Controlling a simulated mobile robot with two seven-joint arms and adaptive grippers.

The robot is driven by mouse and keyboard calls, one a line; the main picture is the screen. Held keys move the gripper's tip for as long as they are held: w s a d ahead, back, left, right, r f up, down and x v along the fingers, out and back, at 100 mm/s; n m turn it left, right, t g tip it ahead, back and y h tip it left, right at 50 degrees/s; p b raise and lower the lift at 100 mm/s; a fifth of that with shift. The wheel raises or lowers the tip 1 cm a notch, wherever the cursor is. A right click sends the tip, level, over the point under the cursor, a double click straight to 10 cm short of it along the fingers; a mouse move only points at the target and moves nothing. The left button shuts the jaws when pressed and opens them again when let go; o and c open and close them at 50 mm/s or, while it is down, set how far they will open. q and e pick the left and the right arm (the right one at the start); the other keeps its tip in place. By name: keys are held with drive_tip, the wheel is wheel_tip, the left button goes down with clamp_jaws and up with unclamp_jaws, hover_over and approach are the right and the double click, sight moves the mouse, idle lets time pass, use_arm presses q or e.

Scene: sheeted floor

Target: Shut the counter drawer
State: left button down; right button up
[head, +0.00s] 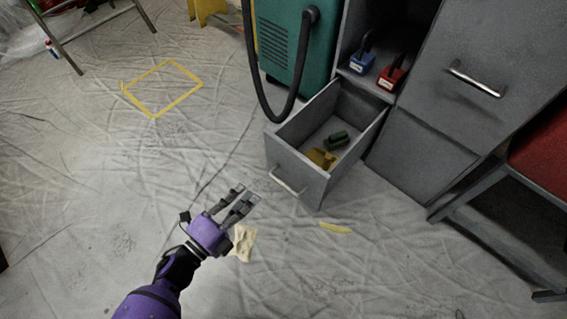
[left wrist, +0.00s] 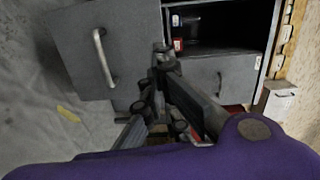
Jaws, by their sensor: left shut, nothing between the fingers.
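The grey counter drawer (head: 297,172) stands pulled out from the cabinet in the head view, low over the floor. Its front has a silver bar handle (head: 288,182). Inside lie a yellow-brown item (head: 321,158) and a dark green item (head: 338,139). My left gripper (head: 247,193), on a purple arm, is shut and empty, left of the handle and apart from it in the picture. In the left wrist view the drawer front (left wrist: 75,48) and handle (left wrist: 104,58) show left of the gripper fingers (left wrist: 160,55). My right gripper is not in view.
A grey cabinet (head: 430,150) stands behind the drawer, with blue (head: 362,62) and red (head: 391,77) items on its shelf. A green machine (head: 283,40) with a black hose (head: 265,95) stands left of it. A cream cloth (head: 243,243) lies on the sheeted floor.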

use_arm(q)
drive_tip(key=w+d+m+h+b, duration=0.1)
drive_tip(key=w+d+b, duration=0.2)
drive_tip(key=w+d, duration=0.6)
drive_tip(key=w, duration=0.3)
drive_tip(key=shift+w+d+r+m, duration=0.25)
drive_tip(key=shift+r+m, duration=0.15)
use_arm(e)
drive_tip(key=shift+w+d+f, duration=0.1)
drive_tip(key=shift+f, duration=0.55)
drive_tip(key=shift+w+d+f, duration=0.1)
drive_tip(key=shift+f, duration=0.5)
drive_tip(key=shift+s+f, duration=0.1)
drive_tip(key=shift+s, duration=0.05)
